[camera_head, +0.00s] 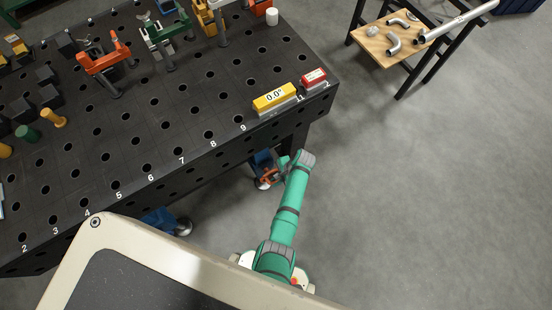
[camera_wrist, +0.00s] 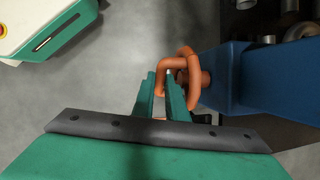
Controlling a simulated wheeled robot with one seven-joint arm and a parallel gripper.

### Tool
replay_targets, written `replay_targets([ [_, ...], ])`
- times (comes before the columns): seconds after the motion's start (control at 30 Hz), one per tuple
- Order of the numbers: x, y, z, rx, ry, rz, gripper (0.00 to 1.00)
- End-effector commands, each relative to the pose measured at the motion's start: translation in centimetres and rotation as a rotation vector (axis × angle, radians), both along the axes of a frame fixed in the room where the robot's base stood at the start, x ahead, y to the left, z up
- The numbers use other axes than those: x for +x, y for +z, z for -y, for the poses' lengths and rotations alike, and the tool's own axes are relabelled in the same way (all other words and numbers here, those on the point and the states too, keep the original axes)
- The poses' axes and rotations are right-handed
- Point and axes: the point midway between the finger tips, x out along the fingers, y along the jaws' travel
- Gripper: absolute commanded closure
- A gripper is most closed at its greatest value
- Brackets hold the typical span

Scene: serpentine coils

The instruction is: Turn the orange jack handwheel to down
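The orange jack handwheel (camera_wrist: 190,56) shows in the wrist view on the side of a blue jack body (camera_wrist: 272,80). In the head view the handwheel (camera_head: 268,176) is small, low by the table's leg. My gripper (camera_wrist: 160,74) is at the handwheel, and its two green fingers stand a narrow gap apart. Part of the orange rim lies at the fingertips, seemingly between them. Whether the fingers press on it I cannot tell. In the head view my gripper (camera_head: 283,162) is partly hidden by my wrist.
The black perforated table (camera_head: 225,120) stands above the jack. A yellow display (camera_head: 274,97) reading 0.0° and a red block (camera_head: 314,77) sit on its near right corner. A wooden-topped stand (camera_head: 378,44) holds pipes at the back right. Grey floor is clear at right.

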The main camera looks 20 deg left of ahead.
Motion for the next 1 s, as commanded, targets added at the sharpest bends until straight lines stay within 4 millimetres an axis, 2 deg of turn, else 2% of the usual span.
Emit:
replay_targets([
  [0.37, -0.2, 0.1, -0.1, -0.058, 0.005, 0.076, 1.0],
  [1.0, -1.0, 0.3, -0.9, -0.37, 0.003, 0.481, 1.0],
])
